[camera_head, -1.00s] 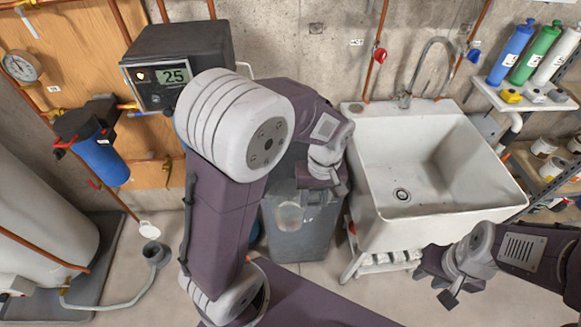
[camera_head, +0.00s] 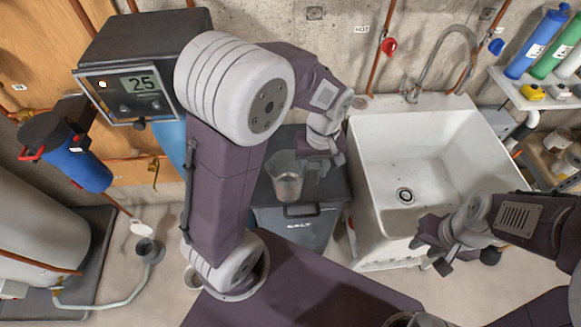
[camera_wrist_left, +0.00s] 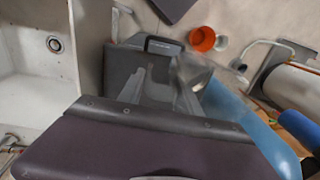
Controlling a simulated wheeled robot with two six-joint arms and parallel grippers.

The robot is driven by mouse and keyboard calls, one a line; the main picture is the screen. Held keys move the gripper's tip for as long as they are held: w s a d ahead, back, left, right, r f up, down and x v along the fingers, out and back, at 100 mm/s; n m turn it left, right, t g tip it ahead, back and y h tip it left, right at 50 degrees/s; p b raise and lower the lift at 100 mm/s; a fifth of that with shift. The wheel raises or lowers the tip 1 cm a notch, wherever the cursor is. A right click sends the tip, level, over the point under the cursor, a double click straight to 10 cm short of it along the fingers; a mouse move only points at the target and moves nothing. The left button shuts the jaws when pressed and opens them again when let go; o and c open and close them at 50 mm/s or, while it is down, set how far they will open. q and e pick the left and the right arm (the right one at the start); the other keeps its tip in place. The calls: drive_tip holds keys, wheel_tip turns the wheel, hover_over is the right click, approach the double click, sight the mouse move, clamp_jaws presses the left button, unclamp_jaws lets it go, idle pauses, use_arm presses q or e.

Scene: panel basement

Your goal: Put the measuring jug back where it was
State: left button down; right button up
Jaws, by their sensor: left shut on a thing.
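The measuring jug (camera_head: 287,181) is clear and looks upright in the head view, over the dark lid of the salt bin (camera_head: 298,228). My left gripper (camera_head: 324,168) is shut on the jug at its right side; the exact grip is hard to see. In the left wrist view the jug (camera_wrist_left: 194,74) is a blurred, see-through shape by the fingers, above the bin (camera_wrist_left: 122,62). I cannot tell whether its base touches the lid. My right gripper (camera_head: 431,255) is open and empty in front of the sink.
The white sink (camera_head: 440,160) stands right of the bin. A grey box with a display (camera_head: 140,84) is on the wall at left, near my left arm. A blue cylinder (camera_head: 172,140) is behind that arm. A shelf with bottles (camera_head: 530,98) is at far right.

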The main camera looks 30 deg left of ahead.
use_arm(q)
drive_tip(key=w+a+f+p, duration=0.1)
drive_tip(key=w+a+f, duration=0.5)
drive_tip(key=w+f, duration=0.3)
drive_tip(key=shift+w+f, duration=0.2)
drive_tip(key=shift+f, duration=0.8)
drive_tip(key=c, duration=0.8)
unclamp_jaws()
